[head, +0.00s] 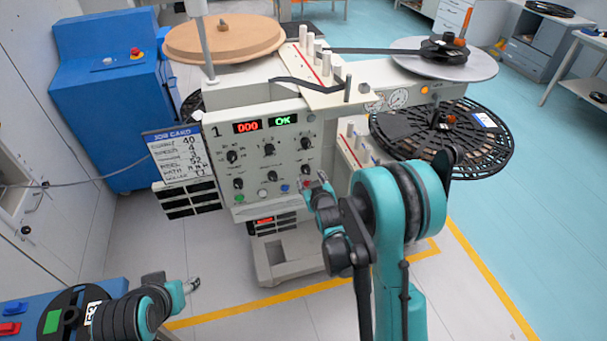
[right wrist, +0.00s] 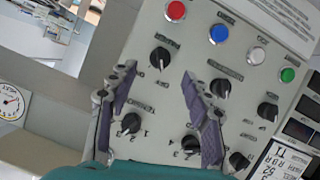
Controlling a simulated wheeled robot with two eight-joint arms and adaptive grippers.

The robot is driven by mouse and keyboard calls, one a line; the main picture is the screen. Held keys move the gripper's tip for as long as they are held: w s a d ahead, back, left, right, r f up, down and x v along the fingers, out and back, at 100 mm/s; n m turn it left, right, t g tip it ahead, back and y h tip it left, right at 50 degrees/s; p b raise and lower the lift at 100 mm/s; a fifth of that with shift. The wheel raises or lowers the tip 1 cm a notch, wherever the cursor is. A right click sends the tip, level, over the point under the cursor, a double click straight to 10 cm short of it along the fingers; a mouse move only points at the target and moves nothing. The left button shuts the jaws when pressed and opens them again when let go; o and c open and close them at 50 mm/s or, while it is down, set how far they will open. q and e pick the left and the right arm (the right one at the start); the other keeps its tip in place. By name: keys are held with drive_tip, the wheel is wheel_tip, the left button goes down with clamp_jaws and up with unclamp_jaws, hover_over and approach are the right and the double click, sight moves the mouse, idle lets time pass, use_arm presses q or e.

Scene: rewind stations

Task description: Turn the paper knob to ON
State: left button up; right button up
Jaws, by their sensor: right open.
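The control panel (head: 285,160) is pale grey with two rows of black knobs and a row of coloured buttons. The lower right knob (head: 305,170) also shows in the right wrist view (right wrist: 160,60), just beyond and between my fingertips. The knob labels are too small to tell which one is the paper knob. My right gripper (right wrist: 158,75) is open and empty, its fingers pointing at the panel. In the head view, my right gripper (head: 313,184) is at the panel's lower right corner. My left gripper (head: 190,285) is low at the left, away from the panel; its jaws are unclear.
Red (right wrist: 176,10), blue (right wrist: 219,33), white (right wrist: 257,55) and green (right wrist: 288,75) buttons lie close to the knobs. A job card (head: 178,155) hangs left of the panel. Reels, including a black one (head: 450,140), stand at the right. A blue cabinet (head: 105,105) is behind left.

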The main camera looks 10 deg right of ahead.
sight(307, 172)
drive_tip(key=b+x, duration=0.1)
drive_tip(key=x, duration=0.5)
clamp_jaws()
